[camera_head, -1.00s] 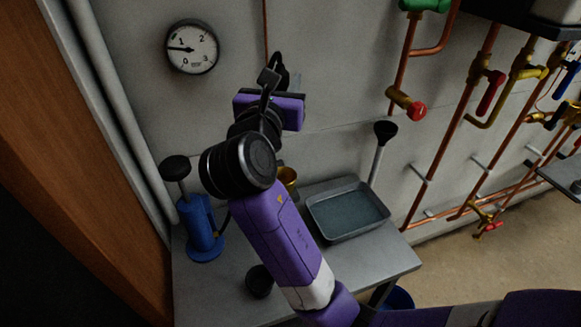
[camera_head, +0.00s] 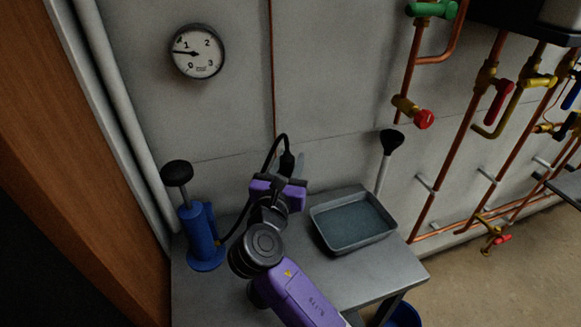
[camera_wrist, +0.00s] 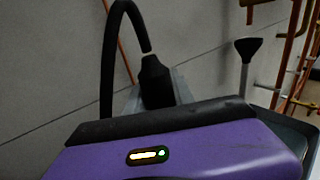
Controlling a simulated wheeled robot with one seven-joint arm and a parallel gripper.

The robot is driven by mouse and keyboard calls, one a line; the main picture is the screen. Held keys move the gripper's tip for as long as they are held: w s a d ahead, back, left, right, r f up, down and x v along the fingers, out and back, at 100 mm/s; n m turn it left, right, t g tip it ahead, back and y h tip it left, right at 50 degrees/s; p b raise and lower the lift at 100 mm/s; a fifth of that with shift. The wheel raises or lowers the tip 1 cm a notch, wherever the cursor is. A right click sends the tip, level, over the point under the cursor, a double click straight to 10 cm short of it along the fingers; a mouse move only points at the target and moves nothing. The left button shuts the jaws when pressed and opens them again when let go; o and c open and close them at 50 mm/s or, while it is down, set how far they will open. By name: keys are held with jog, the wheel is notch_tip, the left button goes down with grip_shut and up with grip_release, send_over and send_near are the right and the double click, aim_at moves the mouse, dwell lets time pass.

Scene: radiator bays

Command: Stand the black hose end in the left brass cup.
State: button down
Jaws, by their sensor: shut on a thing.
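My gripper (camera_head: 291,168) is low over the back of the grey bench and is shut on the black hose end (camera_head: 287,162). In the wrist view the hose end (camera_wrist: 156,82) stands about upright between the grey fingers. Its hose (camera_wrist: 113,55) leaves the top and loops over to the left. In the head view the hose runs down to the blue pump (camera_head: 203,236). No brass cup shows now; my arm and gripper cover that part of the bench. I cannot tell whether the hose end's lower tip touches anything.
A grey tray (camera_head: 318,217) lies on the bench (camera_head: 385,275) right of my gripper. A black plunger (camera_head: 391,141) leans at the wall behind it. A round gauge (camera_head: 197,51) hangs on the wall. Copper pipes with valves (camera_head: 415,115) are at the right.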

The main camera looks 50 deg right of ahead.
jog(key=shift+f, duration=0.7)
jog(key=shift+f, duration=0.3)
jog(key=c, duration=1.1)
grip_release()
jog(key=shift+r, duration=0.1)
jog(key=shift+a+r, duration=0.1)
jog(key=shift+r, duration=0.15)
jog(key=b+v, duration=0.1)
jog(key=v, duration=1)
jog(key=shift+s+a, duration=0.25)
jog(key=shift+a, duration=0.1)
